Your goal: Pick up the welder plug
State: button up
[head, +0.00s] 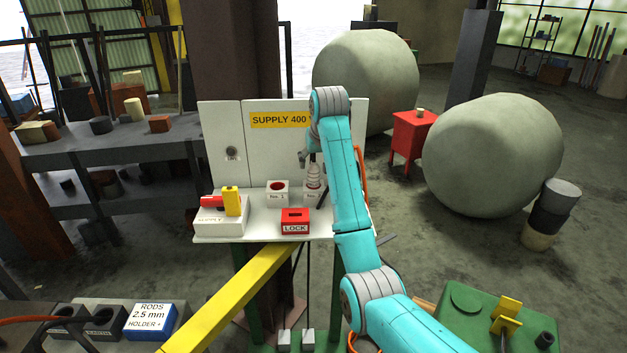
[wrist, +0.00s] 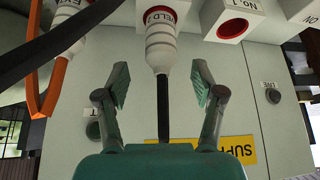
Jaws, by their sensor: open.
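In the head view the plug (head: 314,177) stands upright on a white socket block right of the No. 1 socket (head: 278,191). My gripper (wrist: 160,75) is open, with one finger on each side of the plug's narrow end and gaps on both sides. In the head view my gripper (head: 311,157) is just above the plug, partly hidden by my arm.
A second white plug (wrist: 68,14) and an orange cable (wrist: 36,90) are close by at left in the wrist view. The SUPPLY 400 panel (head: 260,150) stands behind.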

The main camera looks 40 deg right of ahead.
aim_at(315, 165)
jog(key=shift+x, duration=2.6)
jog(key=shift+a, duration=0.1)
grip_shut()
